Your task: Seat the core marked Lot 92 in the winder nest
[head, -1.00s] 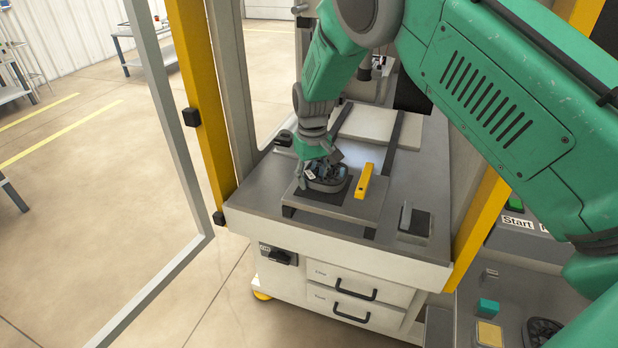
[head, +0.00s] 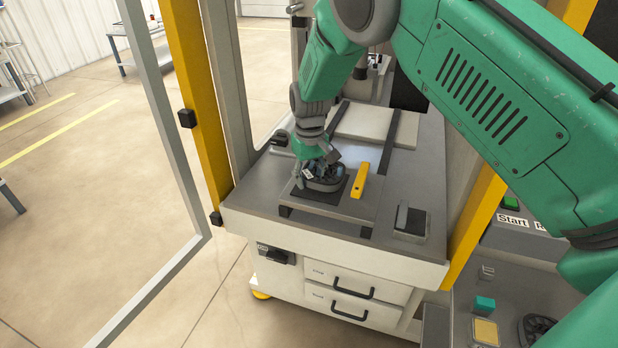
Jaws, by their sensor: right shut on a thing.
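A dark round core (head: 324,184) with a small white label sits at the black square pad (head: 308,194) on the grey fixture plate, which looks like the winder nest. The label is too small to read. My right gripper (head: 318,172) comes down from above and is shut on the core. The fingers and wrist hide part of the core, and I cannot tell whether it is fully down in the nest. My left gripper is not in view.
A yellow bar (head: 360,180) stands on the plate just right of the core. A small dark block (head: 411,220) lies at the bench's right front. Another dark core (head: 536,328) lies at the lower right near a teal block (head: 485,304). Yellow posts (head: 190,100) frame the bench.

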